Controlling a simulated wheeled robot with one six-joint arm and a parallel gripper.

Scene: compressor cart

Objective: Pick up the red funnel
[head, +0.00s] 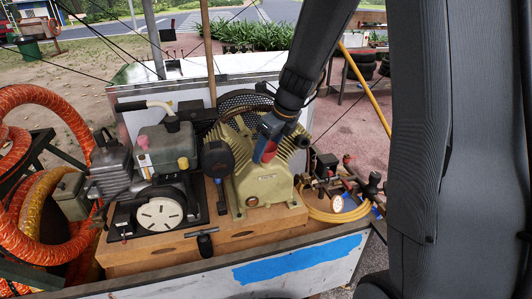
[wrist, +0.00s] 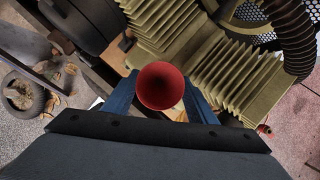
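The red funnel (wrist: 160,86) shows in the wrist view with its round mouth facing the camera and a dark hollow centre. My gripper (wrist: 161,82) has its blue fingers on either side of the funnel, close to its rim. I cannot tell whether the fingers press on it or stand just apart. In the head view the red funnel (head: 264,150) shows as a small red patch at the end of my gripper (head: 268,134), in front of the cream ribbed compressor pump (head: 262,187). The funnel's spout and what lies under it are hidden.
The pump's ribbed cylinders (wrist: 236,78) stand close beside the gripper. An engine (head: 165,145) with a white round cover is on the left of the wooden deck (head: 240,232). Orange hoses (head: 38,95) coil at far left. Valves and yellow hose lie at right.

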